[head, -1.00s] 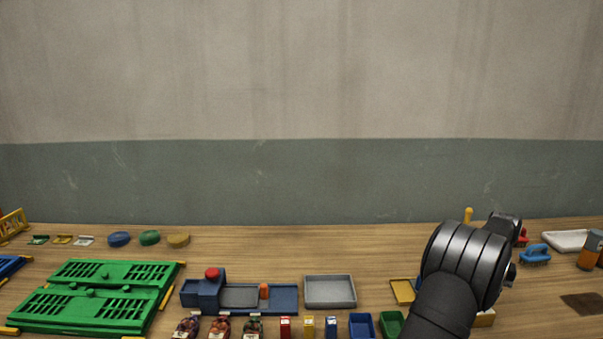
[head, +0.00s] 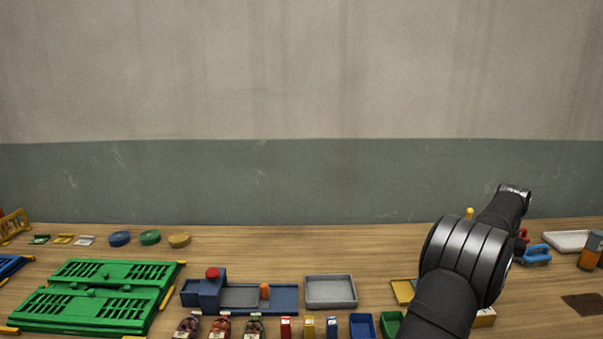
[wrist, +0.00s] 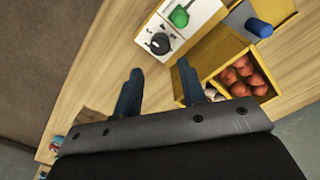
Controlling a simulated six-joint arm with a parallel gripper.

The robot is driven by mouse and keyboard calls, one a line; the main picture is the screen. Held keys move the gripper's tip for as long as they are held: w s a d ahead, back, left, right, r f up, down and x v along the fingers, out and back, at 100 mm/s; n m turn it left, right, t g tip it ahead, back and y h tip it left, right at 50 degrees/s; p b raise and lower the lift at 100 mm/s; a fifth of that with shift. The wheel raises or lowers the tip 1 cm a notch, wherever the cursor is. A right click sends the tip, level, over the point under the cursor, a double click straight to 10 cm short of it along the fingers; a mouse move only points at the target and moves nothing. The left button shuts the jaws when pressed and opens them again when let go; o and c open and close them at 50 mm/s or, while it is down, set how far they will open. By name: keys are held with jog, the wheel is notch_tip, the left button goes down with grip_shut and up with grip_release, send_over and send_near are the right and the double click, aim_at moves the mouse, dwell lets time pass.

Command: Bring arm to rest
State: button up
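My gripper (wrist: 158,82) shows in the wrist view with its two dark blue fingers spread apart and nothing between them. Bare wooden table lies beyond the fingertips. In the head view my arm rises at the right, and the gripper itself cannot be made out there. Several filled net sacks stand in a row at the front edge of the head view, one of them with red contents (head: 219,326). In the wrist view a yellow box (wrist: 213,68) with reddish round items (wrist: 243,76) in one compartment lies right of the fingers.
A white panel with a black knob (wrist: 160,43) and a blue cylinder (wrist: 258,27) lie near the yellow box. Green slotted trays (head: 90,296), a blue station with a red button (head: 212,273) and a grey tray (head: 330,292) cover the left and middle. A blue brush (head: 537,255) lies at right.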

notch_tip(320, 180, up, 9)
notch_tip(320, 180, down, 16)
jog(key=shift+f, duration=0.45)
jog(key=n, duration=0.4)
notch_tip(320, 180, up, 17)
jog(key=a+m+h, duration=0.1)
jog(key=a+m, duration=0.1)
jog(key=m, duration=0.3)
jog(key=shift+a+h, duration=0.15)
jog(key=shift+h, duration=0.25)
dwell(0.3)
